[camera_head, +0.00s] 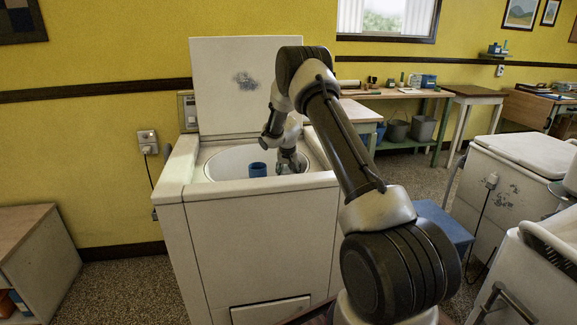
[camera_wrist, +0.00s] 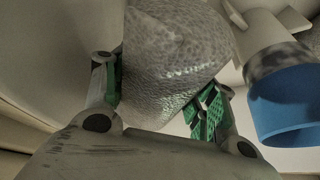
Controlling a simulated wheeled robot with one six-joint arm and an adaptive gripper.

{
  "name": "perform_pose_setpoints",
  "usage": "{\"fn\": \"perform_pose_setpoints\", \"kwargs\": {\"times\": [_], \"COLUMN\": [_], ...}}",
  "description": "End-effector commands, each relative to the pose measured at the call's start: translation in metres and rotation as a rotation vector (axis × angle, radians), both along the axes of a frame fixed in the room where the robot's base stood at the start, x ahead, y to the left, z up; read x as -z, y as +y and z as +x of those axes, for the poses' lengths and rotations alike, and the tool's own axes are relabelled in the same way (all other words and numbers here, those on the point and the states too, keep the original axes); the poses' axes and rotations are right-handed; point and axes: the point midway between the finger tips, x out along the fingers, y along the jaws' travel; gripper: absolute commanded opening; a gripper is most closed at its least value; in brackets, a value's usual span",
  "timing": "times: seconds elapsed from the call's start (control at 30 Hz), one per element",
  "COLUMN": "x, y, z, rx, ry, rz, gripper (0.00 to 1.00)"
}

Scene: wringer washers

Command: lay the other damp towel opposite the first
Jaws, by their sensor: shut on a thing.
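The washer (camera_head: 255,235) stands with its lid up, and its round tub (camera_head: 225,160) is open. My gripper (camera_head: 290,163) reaches down into the right side of the tub. In the wrist view, my gripper (camera_wrist: 160,98) is shut on a grey, speckled, bunched damp towel (camera_wrist: 175,45), with a green pad on each side. A blue cylindrical part (camera_head: 258,169) stands at the middle of the tub, left of my gripper. It also shows at the right in the wrist view (camera_wrist: 295,105), apart from the towel. I cannot make out the first towel.
The raised lid (camera_head: 235,80) stands behind the tub. A blue stool or box (camera_head: 440,222) is to the right of the washer. Other white machines (camera_head: 525,150) stand at the far right, and a low cabinet (camera_head: 35,250) at the left.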

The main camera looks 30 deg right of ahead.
Motion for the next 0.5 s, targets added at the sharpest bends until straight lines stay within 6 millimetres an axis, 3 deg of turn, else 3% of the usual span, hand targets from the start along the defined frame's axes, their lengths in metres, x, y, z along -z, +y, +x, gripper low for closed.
{"fn": "perform_pose_setpoints", "kwargs": {"times": [0.5], "x": [0.062], "y": [0.000], "z": [0.000], "rx": [-0.001], "ry": [0.000], "rz": [0.000], "gripper": [0.05]}}
